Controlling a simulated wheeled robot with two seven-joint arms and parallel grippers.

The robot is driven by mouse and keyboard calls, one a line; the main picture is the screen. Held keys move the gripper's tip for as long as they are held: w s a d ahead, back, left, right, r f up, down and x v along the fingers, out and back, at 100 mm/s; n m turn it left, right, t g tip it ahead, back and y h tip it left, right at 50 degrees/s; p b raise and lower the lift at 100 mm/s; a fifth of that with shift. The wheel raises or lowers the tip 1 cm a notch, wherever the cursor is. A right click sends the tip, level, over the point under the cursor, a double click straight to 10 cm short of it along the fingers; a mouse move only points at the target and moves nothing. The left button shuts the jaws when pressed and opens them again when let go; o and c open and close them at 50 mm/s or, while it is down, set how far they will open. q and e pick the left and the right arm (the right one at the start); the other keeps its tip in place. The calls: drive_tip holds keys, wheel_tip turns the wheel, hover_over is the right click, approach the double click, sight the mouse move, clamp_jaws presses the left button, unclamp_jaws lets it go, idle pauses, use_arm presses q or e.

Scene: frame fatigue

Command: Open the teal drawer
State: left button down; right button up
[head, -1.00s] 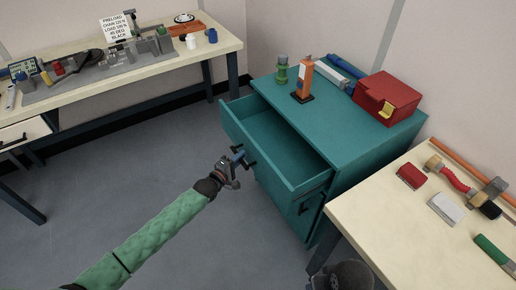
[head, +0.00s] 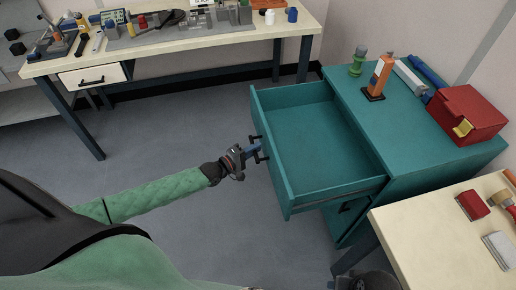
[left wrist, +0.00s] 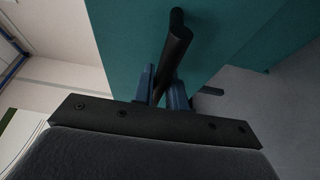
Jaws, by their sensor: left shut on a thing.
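The teal drawer (head: 318,150) stands far out of the teal cabinet (head: 415,120), and its inside looks empty. Its black handle (head: 261,149) is on the front panel. My left gripper (head: 252,151) is at that handle, with my arm coming in from the left. In the left wrist view the black handle bar (left wrist: 174,55) lies between the two blue fingers (left wrist: 163,88), which are shut on it. The teal drawer front (left wrist: 120,35) fills the area behind it.
A green bottle-like item (head: 357,62), an orange device (head: 379,76) and a red box (head: 466,115) sit on the cabinet top. A cream table (head: 425,225) stands close at the lower right. A cluttered workbench (head: 150,55) is at the back. The grey floor (head: 190,130) left of the drawer is clear.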

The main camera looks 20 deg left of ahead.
use_arm(q)
drive_tip(key=c, duration=1.4)
unclamp_jaws()
use_arm(e)
drive_tip(key=shift+a, duration=0.1)
use_arm(q)
drive_tip(key=b+v, duration=0.1)
drive_tip(key=v, duration=0.6)
drive_tip(key=shift+s+a+b, duration=0.25)
drive_tip(key=shift+s+b, duration=0.05)
drive_tip(key=shift+s, duration=0.05)
use_arm(e)
drive_tip(key=a+f, duration=0.1)
drive_tip(key=w+f, duration=0.1)
drive_tip(key=shift+a+f+t, duration=0.3)
drive_tip(key=shift+a+f, duration=0.05)
drive_tip(key=shift+a+r, duration=0.1)
drive_tip(key=shift+a, duration=0.2)
drive_tip(key=shift+y, duration=0.3)
